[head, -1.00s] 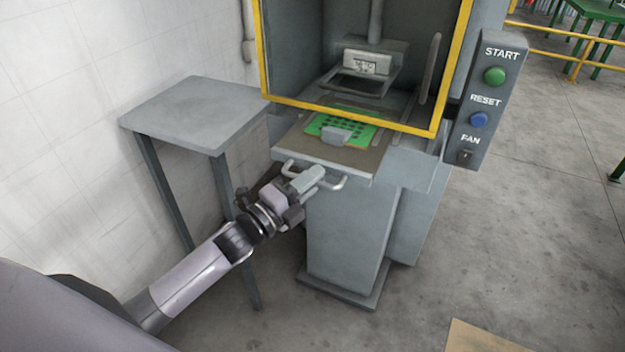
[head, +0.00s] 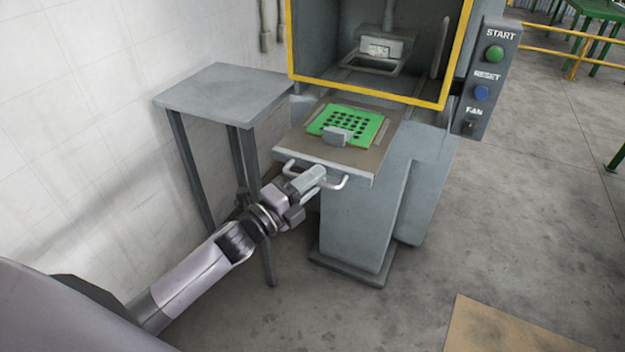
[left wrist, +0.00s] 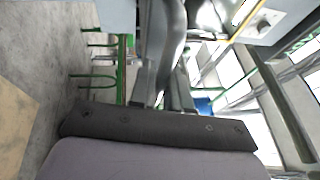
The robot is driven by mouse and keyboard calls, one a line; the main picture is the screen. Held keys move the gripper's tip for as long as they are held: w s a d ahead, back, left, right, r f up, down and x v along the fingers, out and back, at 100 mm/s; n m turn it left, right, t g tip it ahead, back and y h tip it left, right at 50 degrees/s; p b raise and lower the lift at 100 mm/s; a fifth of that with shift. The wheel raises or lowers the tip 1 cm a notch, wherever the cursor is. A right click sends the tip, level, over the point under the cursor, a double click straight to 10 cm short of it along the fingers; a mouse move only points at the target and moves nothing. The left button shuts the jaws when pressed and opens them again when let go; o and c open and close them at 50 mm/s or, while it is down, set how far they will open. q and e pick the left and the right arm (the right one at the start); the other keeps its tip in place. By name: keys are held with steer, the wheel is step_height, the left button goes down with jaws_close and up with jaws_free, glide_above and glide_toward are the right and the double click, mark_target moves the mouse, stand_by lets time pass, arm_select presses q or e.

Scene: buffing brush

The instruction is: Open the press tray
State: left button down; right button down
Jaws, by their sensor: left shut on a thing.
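The press tray (head: 332,157) is a flat brown-topped slide with a grey front edge, standing out in front of the press (head: 375,45). A green perforated plate (head: 362,128) and a small grey block (head: 338,136) lie on it. A pale bar handle (head: 337,184) runs along the tray's front edge. My left gripper (head: 312,178) is shut on this handle, reaching in from the lower left. In the left wrist view, its two fingers (left wrist: 165,85) close around a shiny curved bar. My right gripper is not in view.
A grey side table (head: 225,92) stands left of the tray, close to my left arm. The control panel (head: 488,80) with START, RESET and FAN is on the right. A brown board (head: 495,325) lies on the floor at lower right.

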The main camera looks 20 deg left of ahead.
arm_select(q)
steer(key=shift+s, duration=0.2)
stand_by(0.3)
steer(key=c, duration=1.2)
jaws_free()
steer(key=shift+o, duration=0.2)
steer(key=b+v, duration=0.1)
steer(key=v, duration=0.6)
steer(key=s+d+f+n+g+y, duration=0.1)
steer(key=s+f+n+g+y, duration=0.2)
steer(key=s+f+n, duration=0.6)
steer(key=s+d+f+n+g+y+p, duration=0.1)
steer(key=s+d+f+n+g+y, duration=0.1)
steer(key=s+f+n, duration=0.7)
steer(key=f+n+g+y, duration=0.1)
steer(key=n+g, duration=0.1)
steer(key=n, duration=0.1)
steer(key=shift+s+n+g, duration=0.15)
steer(key=shift+n+g, duration=0.15)
steer(key=shift+g, duration=0.1)
